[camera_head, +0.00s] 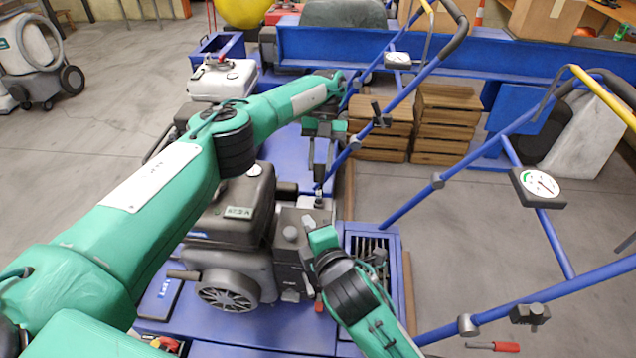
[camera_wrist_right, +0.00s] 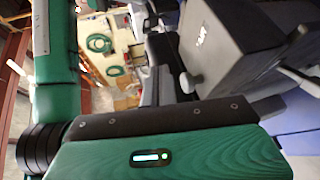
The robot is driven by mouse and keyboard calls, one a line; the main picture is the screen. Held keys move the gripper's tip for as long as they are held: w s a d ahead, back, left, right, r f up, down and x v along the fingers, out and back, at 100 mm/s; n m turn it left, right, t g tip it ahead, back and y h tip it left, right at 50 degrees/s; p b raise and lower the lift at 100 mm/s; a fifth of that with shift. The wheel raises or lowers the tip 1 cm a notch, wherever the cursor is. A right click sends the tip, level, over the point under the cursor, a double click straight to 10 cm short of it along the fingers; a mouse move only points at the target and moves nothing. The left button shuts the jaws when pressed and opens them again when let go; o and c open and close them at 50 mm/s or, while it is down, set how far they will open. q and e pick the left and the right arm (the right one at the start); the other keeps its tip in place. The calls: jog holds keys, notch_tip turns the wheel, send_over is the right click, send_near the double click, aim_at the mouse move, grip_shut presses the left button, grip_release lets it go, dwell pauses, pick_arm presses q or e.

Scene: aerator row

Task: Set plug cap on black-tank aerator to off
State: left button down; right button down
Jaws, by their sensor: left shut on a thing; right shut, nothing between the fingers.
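The black-tank aerator has a black tank (camera_head: 235,200) on a grey engine (camera_head: 225,275) at the centre of the head view. Its black housing also shows in the right wrist view (camera_wrist_right: 240,45). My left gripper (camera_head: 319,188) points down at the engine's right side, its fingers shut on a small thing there. I cannot tell for sure that this is the plug cap, since the fingers cover most of it. My right gripper (camera_head: 308,262) is low beside the engine's right side, shut and empty. Its fingertips are partly hidden and I cannot tell whether they touch the engine.
A white-tank aerator (camera_head: 222,80) stands behind. Blue handle bars with a gauge (camera_head: 540,184) rise at the right. Wooden crates (camera_head: 445,120) stand behind the bars. A red-handled tool (camera_head: 494,346) is at the lower right. Open floor (camera_head: 90,130) lies at the left.

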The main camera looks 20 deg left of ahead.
aim_at(319, 173)
jog(key=n+h, duration=0.1)
jog(key=n, duration=0.1)
jog(key=w+a+n, duration=0.1)
jog(key=w+a+n+h, duration=0.1)
jog(key=n, duration=0.1)
jog(key=shift+w+a+f+n+h, duration=0.25)
jog(key=shift+f+n+h, duration=0.05)
jog(key=shift+f, duration=0.1)
jog(key=w+n+h, duration=0.1)
jog(key=n, duration=0.1)
jog(key=w+n+h, duration=0.1)
jog(key=n, duration=0.1)
jog(key=shift+w+r+t+h, duration=0.15)
jog(key=shift+w+t+h, duration=0.15)
jog(key=shift+w+t, duration=0.1)
jog(key=shift+w+d+r+n+t+h, duration=0.15)
jog(key=shift+w+d+n+t+h, duration=0.1)
jog(key=shift+w+n+h, duration=0.25)
jog(key=shift+w+d+r+n+t+h, duration=0.15)
jog(key=shift+w+d+n+t+h, duration=0.1)
jog(key=shift+w+n+h, duration=0.2)
jog(key=x, duration=0.9)
jog(key=shift+w, duration=0.25)
jog(key=shift+a+f, duration=0.1)
jog(key=shift+f, duration=0.05)
